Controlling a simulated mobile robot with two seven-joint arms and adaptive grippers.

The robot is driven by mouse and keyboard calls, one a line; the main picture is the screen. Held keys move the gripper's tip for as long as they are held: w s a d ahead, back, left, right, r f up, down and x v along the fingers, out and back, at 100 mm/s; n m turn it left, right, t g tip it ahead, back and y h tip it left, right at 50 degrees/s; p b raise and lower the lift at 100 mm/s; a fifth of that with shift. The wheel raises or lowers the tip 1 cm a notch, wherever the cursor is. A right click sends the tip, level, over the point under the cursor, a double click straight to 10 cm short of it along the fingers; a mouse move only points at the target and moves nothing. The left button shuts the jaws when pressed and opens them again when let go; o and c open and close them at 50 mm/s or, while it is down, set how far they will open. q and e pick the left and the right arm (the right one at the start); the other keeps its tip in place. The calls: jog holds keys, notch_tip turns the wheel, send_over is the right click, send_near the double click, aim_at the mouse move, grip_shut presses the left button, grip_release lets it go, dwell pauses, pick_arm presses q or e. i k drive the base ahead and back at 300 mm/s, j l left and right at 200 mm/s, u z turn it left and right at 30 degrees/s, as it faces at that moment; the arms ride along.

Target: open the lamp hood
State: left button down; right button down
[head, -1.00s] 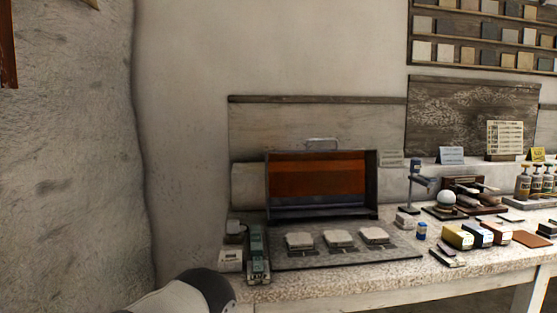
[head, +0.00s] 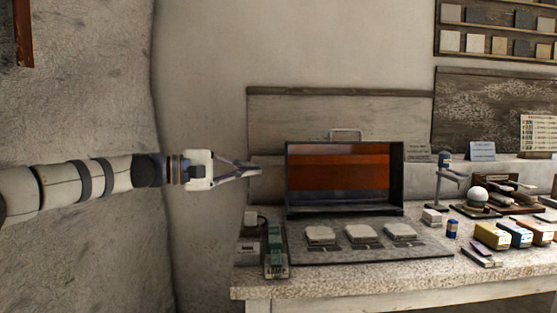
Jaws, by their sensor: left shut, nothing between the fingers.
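The lamp hood (head: 346,207) is a dark box-shaped housing with an orange-brown front panel, standing at the back of the bench in the head view. A metal handle (head: 346,131) rises from its top edge. My left gripper (head: 256,170) reaches in from the left, its fingers shut and empty. In the picture its fingertips are a little left of the hood's left side, with a gap between them. I cannot tell its exact depth relative to the hood. My right gripper is not in view.
On the bench (head: 330,283), several pale blocks (head: 362,233) lie on a dark mat before the hood. A green device (head: 275,249) stands at the left. A small stand (head: 446,172), a white sphere (head: 477,195) and coloured boxes (head: 491,235) are at the right. Wall boards stand behind.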

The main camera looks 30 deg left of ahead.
aim_at(323, 176)
jog(key=i+j, duration=1.1)
